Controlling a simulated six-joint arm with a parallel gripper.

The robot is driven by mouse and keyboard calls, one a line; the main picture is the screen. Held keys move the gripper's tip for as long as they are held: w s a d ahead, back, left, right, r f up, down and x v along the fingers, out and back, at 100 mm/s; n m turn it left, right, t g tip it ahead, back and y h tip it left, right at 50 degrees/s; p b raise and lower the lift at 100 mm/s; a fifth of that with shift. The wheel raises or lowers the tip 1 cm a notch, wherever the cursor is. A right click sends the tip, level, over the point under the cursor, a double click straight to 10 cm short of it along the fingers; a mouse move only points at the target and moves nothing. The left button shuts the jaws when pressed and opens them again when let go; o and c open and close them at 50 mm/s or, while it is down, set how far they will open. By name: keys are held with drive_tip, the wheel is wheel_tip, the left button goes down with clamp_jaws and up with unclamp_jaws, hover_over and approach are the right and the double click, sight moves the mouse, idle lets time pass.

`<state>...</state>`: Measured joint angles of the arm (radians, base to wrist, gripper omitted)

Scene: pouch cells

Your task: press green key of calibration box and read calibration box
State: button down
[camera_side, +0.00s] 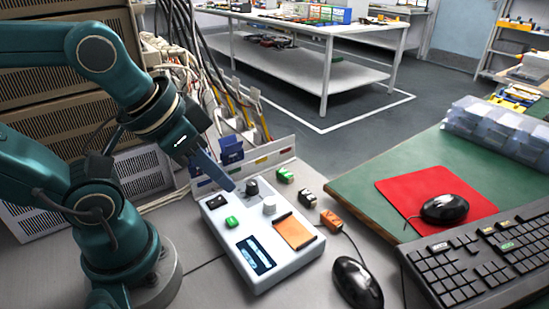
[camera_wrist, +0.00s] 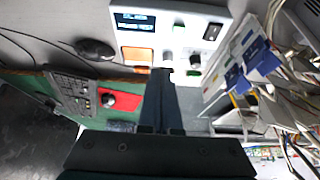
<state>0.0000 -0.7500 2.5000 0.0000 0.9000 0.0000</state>
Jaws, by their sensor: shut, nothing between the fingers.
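The white calibration box (camera_side: 226,243) lies on the grey bench in the side view, and part of it shows at the top of the wrist view (camera_wrist: 190,9). Its green key (camera_side: 232,222) is on the left of its top, above the lit display (camera_side: 257,254). The display in the wrist view (camera_wrist: 135,21) has lines too small to read. My gripper (camera_side: 232,187) is shut and empty, its fingertips by the black knob (camera_side: 252,187), above the box's far edge and away from the green key. In the wrist view, the fingers (camera_wrist: 161,72) point toward the box's edge.
A black switch (camera_side: 215,201), grey knob (camera_side: 269,206) and orange panel (camera_side: 294,231) are on the box. Small green (camera_side: 285,174), dark (camera_side: 307,199) and orange (camera_side: 331,220) blocks stand right of it. A mouse (camera_side: 357,282) lies in front. Cables and a labelled rack stand behind.

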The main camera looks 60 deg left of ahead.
drive_tip(key=a+n+g+h, duration=0.1)
drive_tip(key=n+h, duration=0.2)
drive_tip(key=w+a+n+g+h, duration=0.1)
drive_tip(key=a+n+g+h, duration=0.1)
drive_tip(key=n+h, duration=0.1)
drive_tip(key=w+a+n+g+h, duration=0.1)
drive_tip(key=n+h, duration=0.2)
drive_tip(key=n, duration=0.1)
drive_tip(key=shift+w+a+f+g, duration=0.1)
drive_tip(key=shift+w+a+g, duration=0.1)
drive_tip(key=shift+g, duration=0.1)
idle(0.4)
